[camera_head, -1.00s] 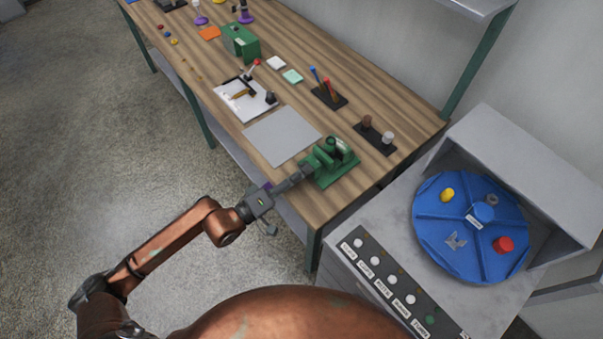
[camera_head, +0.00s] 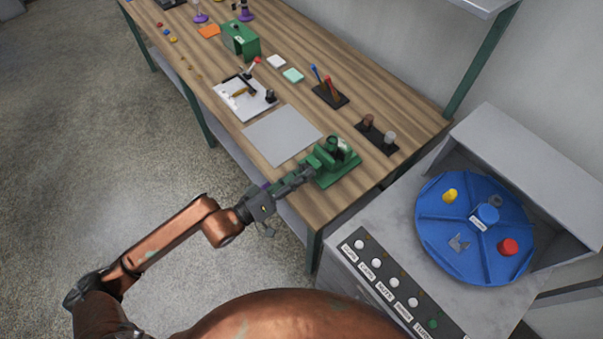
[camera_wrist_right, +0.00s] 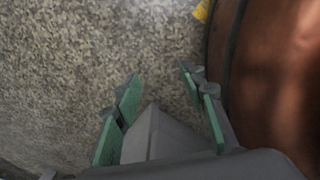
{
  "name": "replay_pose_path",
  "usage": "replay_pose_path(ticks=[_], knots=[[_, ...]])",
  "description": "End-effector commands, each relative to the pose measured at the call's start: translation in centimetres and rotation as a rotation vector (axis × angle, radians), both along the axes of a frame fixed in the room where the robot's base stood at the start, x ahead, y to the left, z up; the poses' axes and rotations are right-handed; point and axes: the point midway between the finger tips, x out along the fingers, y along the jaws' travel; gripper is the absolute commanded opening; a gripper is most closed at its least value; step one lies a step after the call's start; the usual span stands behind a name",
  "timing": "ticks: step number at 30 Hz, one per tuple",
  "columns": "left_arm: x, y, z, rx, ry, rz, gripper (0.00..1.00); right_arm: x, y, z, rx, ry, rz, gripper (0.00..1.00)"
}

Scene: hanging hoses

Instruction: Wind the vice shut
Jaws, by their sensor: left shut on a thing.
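The green vice (camera_head: 336,163) stands on the wooden bench near its front right corner. A pale thing shows at its top, between or beside the jaws; I cannot tell how wide the jaws stand. My left gripper (camera_head: 303,173) reaches in from the left at the vice's front side. It is shut on a part there, likely the vice handle, which the fingers mostly hide. My right gripper (camera_wrist_right: 160,95) shows only in the right wrist view. Its green-padded fingers are apart with nothing between them, above the speckled floor.
A grey mat (camera_head: 283,135) lies left of the vice, and a black holder with two pegs (camera_head: 377,135) stands behind it. A blue turntable (camera_head: 463,258) with several parts sits on the grey cabinet at the right, beside a row of labelled buttons (camera_head: 393,282).

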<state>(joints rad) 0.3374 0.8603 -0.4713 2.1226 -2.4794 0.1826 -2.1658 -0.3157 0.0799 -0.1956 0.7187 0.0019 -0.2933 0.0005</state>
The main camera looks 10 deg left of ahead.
Motion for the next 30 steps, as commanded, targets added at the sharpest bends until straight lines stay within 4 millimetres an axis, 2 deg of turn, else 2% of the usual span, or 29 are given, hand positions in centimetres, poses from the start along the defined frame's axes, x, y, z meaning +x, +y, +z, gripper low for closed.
replay_pose_path(ticks=[5, 6, 13, 23, 30], knots=[[0.1, 0.1, -0.1, 0.001, 0.001, 0.002, 0.08, -0.8, -0.3, 0.1, -0.003, 0.009, -0.001, 0.38], [0.1, 0.1, -0.1, 0.001, 0.001, 0.002, 0.34, -0.9, -0.4, 0.1, -0.004, 0.010, -0.001, 0.38], [0.0, 0.0, 0.0, 0.000, 0.001, 0.001, 0.50, -1.0, -0.4, 0.1, -0.004, 0.011, 0.000, 0.38], [-0.2, 0.2, 0.0, 0.000, 0.002, 0.000, 0.50, 0.3, 0.1, -0.1, 0.001, -0.003, 0.004, 0.38], [-2.8, 2.9, -0.2, 0.003, 0.005, 0.001, 0.50, 0.0, 0.0, 0.0, 0.000, 0.000, 0.003, 0.38]])
